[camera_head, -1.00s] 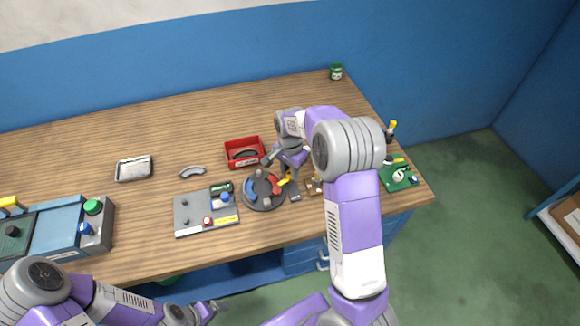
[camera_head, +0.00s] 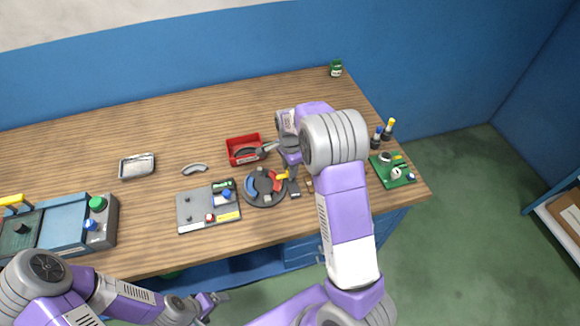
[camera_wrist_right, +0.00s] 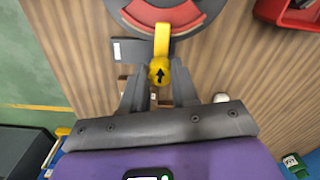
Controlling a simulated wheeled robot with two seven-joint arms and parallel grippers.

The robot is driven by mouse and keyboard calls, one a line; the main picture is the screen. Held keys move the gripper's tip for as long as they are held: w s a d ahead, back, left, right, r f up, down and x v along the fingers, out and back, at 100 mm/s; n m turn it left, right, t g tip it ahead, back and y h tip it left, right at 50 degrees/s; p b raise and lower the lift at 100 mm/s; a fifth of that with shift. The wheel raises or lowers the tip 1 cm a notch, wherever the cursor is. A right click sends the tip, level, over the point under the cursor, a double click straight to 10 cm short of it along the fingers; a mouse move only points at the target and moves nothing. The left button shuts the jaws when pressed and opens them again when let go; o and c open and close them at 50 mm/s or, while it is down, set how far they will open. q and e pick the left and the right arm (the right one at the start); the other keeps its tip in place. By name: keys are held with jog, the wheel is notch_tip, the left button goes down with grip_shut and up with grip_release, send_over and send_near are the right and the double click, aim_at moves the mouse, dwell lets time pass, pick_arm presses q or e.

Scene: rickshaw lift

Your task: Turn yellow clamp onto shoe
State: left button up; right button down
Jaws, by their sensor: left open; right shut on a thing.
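The yellow clamp (camera_head: 282,177) is at the right edge of a round dark plate (camera_head: 264,201). In the right wrist view its round knob with a black arrow (camera_wrist_right: 159,71) sits between my right gripper's fingertips (camera_wrist_right: 158,84), and its bar (camera_wrist_right: 162,40) reaches up over the red shoe (camera_wrist_right: 172,17). The red shoe (camera_head: 277,186) lies on the plate's right side, and a blue shoe (camera_head: 251,187) on its left. My right gripper (camera_head: 290,178) is shut on the clamp, partly hidden by its arm. My left gripper (camera_head: 213,303) is open and empty, low in front of the table.
A red bin (camera_head: 232,160) holding a dark part is behind the plate. A grey board (camera_head: 190,222) is to the left, with a grey curved piece (camera_head: 194,169) and a metal tray (camera_head: 137,177) behind. A green board (camera_head: 382,179) and two bottles are at the right.

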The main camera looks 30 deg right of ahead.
jog(key=c, duration=0.9)
grip_release()
jog(key=shift+o, duration=0.2)
notch_tip(320, 180, up, 8)
jog(key=shift+f+p, duration=0.2)
jog(key=shift+p, duration=0.45)
